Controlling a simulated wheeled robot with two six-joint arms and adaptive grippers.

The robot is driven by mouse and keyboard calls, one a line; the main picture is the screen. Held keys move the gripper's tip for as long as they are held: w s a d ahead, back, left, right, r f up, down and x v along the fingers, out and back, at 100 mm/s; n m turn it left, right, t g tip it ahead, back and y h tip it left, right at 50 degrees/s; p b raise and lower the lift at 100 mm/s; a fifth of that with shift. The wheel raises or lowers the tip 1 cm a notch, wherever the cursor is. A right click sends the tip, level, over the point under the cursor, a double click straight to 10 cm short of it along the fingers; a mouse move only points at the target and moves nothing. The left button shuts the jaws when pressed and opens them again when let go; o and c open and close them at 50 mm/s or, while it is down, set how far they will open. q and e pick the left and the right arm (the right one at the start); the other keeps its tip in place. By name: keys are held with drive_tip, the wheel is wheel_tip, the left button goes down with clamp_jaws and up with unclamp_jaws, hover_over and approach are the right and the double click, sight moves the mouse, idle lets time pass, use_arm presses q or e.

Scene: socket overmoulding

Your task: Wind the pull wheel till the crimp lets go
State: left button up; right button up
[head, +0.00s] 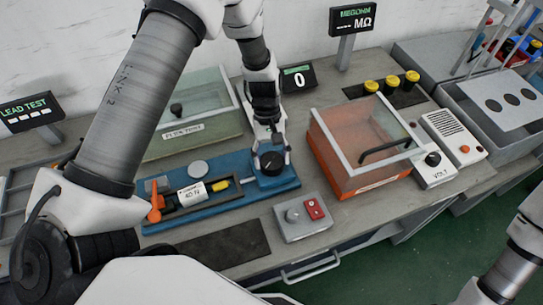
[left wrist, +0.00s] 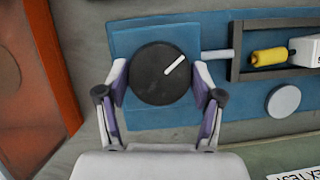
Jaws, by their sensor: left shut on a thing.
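The pull wheel (left wrist: 160,75) is a round black knob with a white pointer line, on a blue base. In the left wrist view its line points up and right. My left gripper (left wrist: 162,80) is shut on the wheel, one finger on each side of its rim. In the head view the wheel (head: 271,161) is partly covered by my left gripper (head: 270,145). The blue pull tester (head: 285,183) carries a rod, a yellow crimp (head: 220,184) and a white gauge (head: 192,194) marked 40 N. An orange lever (head: 155,203) stands at its left end. My right gripper is not in view.
A display (head: 299,78) reads 0 behind the tester. An orange box with a clear lid (head: 360,150) stands to the right. A grey box with a red switch (head: 303,215) sits in front. The flex test box (head: 190,130) is behind.

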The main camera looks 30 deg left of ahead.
use_arm(q)
drive_tip(key=shift+f+m+g+y, duration=0.1)
drive_tip(key=shift+m+g+y, duration=0.3)
drive_tip(key=shift+m, duration=1.1)
drive_tip(key=o, duration=1.2)
drive_tip(key=shift+w, duration=0.1)
drive_tip(key=v, duration=1.2)
drive_tip(key=shift+d, duration=0.1)
